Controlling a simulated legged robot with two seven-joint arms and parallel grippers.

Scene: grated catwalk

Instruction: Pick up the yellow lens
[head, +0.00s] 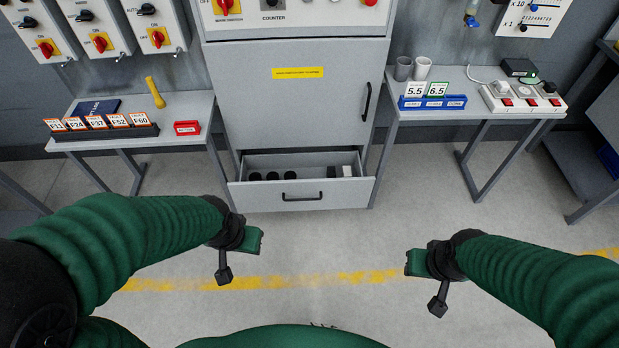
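I cannot make out a lens that is clearly yellow. A yellow stick-like object (155,92) stands tilted on the left table; I cannot tell whether it is a lens. The open drawer (303,196) of the grey cabinet holds three dark round pieces (272,176) on its left side, their colour showing only as black. My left gripper (254,240) is above the floor, in front of and left of the drawer. My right gripper (416,263) is above the floor to its right. Both are apart from all objects; their finger openings are not clear.
The grey cabinet (300,95) stands in the middle. The left table (185,107) bears number cards (98,122) and a red box (187,128). The right table (465,112) bears cups (421,68), a blue holder (432,103) and a power strip (520,97). The floor ahead is clear.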

